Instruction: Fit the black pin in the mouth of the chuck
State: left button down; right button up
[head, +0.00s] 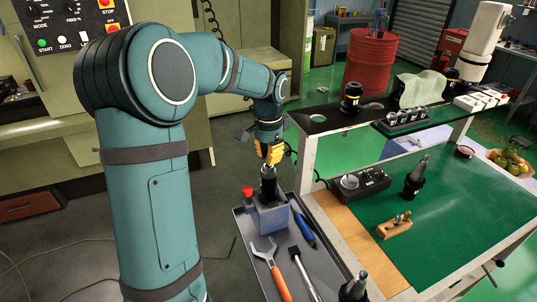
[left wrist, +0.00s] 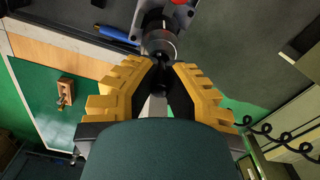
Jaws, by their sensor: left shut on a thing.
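My left gripper (head: 270,155), with yellow fingers, points down over the tray. It also shows in the left wrist view (left wrist: 158,75), shut with the black pin (left wrist: 157,68) between its fingertips. The pin is mostly hidden by the fingers. Directly below is the dark round chuck (head: 268,186), upright in a blue-grey block (head: 272,218). In the left wrist view the chuck (left wrist: 160,42) lies just beyond the fingertips. The pin's lower end is over or at the chuck's mouth; I cannot tell whether it is inside. My right gripper is not in view.
A red knob (head: 247,192) is beside the block. The grey tray (head: 244,232) holds an orange-handled wrench (head: 271,268), a blue-handled tool (head: 305,231) and a brush-like tool (head: 304,272). A green-topped bench (head: 450,215) with a black tool holder (head: 415,178) stands to the right.

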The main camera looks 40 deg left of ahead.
pick_arm(q)
jog(key=shift+f, duration=0.35)
dwell(0.7)
jog(key=c, duration=1.1)
grip_release()
jog(key=shift+o, duration=0.2)
notch_tip(320, 180, up, 12)
jog(key=shift+r, duration=0.1)
